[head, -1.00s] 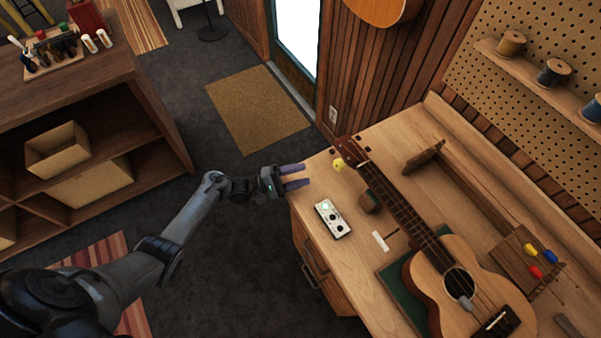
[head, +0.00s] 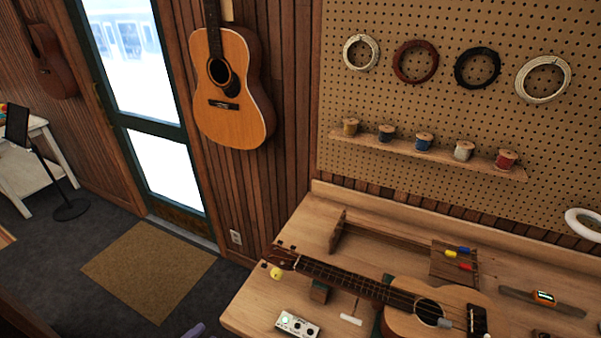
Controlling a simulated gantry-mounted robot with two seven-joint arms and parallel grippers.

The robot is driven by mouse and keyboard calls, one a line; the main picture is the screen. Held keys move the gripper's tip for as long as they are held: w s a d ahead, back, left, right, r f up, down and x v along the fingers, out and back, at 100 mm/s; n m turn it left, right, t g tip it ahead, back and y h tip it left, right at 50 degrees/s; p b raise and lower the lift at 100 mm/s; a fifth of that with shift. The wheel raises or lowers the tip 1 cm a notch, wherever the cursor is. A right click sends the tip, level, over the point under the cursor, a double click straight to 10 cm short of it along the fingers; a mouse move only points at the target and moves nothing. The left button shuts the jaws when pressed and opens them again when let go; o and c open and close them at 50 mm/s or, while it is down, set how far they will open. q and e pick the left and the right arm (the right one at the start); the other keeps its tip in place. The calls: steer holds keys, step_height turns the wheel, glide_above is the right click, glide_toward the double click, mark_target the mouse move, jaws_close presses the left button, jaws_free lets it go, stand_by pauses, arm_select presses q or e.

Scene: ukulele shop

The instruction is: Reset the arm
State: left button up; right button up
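Only a purple fingertip of my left gripper (head: 195,330) shows at the bottom edge of the head view. It is left of the workbench's near left corner, apart from the bench. The rest of the gripper and arm is out of frame, so its opening does not show. My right gripper is not in view.
The workbench (head: 255,305) carries a ukulele (head: 400,300), a small white pedal-like box (head: 297,325) and a yellow item (head: 276,273). A pegboard (head: 440,95) with coils and a spool shelf (head: 430,155) stands behind. A doormat (head: 150,270) lies on open floor at left.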

arm_select(q)
steer(key=s+d+f+n+g+p, duration=0.1)
steer(key=s+d+f+p, duration=0.1)
steer(key=s, duration=0.3)
steer(key=s+d+f+p, duration=0.2)
steer(key=s, duration=0.3)
steer(key=s+d+r+m+g+y+p, duration=0.3)
steer(key=s+d+r+m+y+p, duration=0.15)
steer(key=s+d+m, duration=0.35)
steer(key=a+r+m+g+y+p, duration=0.1)
steer(key=a+r+m+y, duration=0.1)
steer(key=r+y, duration=0.35)
steer(key=a+r+m+g+y+p, duration=0.1)
steer(key=a+r+m+y+p, duration=0.15)
steer(key=r, duration=0.55)
steer(key=s+a+r+m+g+y+b, duration=0.1)
steer(key=s+a+m+g, duration=0.2)
steer(key=s, duration=0.4)
steer(key=shift+s+a+m+g, duration=0.15)
steer(key=shift+a+m+g, duration=0.1)
steer(key=shift+m+g, duration=0.6)
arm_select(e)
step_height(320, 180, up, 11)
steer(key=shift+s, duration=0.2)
